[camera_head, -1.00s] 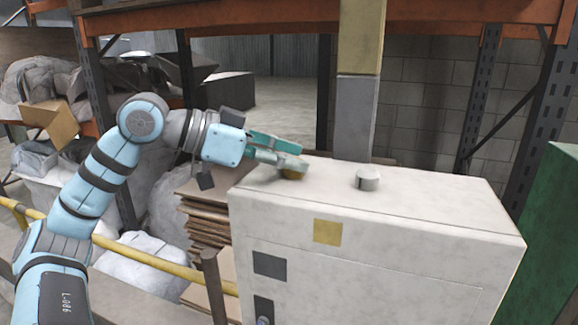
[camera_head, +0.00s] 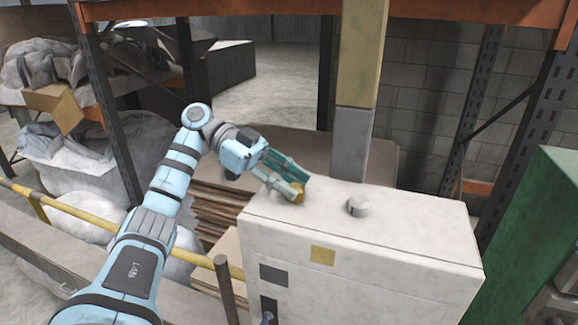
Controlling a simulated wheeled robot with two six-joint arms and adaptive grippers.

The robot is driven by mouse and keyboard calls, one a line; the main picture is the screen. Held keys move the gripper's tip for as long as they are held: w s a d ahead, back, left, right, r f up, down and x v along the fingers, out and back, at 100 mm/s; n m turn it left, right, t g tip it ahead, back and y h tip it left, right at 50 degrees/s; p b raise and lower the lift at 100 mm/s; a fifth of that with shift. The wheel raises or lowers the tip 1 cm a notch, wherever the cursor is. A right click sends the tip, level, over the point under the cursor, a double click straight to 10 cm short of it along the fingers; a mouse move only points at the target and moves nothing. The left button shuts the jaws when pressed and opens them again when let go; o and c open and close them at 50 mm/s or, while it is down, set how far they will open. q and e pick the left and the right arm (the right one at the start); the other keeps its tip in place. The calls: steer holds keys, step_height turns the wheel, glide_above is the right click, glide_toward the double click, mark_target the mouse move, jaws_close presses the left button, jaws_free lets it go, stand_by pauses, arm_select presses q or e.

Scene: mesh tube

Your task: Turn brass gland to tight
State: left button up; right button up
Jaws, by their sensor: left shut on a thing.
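The brass gland (camera_head: 299,192) sits on the top of the white cabinet (camera_head: 375,226), near its back left corner. My left gripper (camera_head: 293,188), with teal fingers, reaches down to it from the upper left and is shut on it. The fingers hide part of the gland. How tight the gland sits cannot be told from here. My right gripper is not in the view.
A grey round knob (camera_head: 358,207) stands on the cabinet top, right of the gland. A grey and yellow post (camera_head: 352,140) rises behind. A yellow rail (camera_head: 130,238) and stacked cardboard (camera_head: 215,205) lie left. A green cabinet (camera_head: 545,235) stands at the right.

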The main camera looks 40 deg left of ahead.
arm_select(q)
steer(key=shift+c, duration=0.2)
stand_by(0.3)
steer(key=o, duration=1.2)
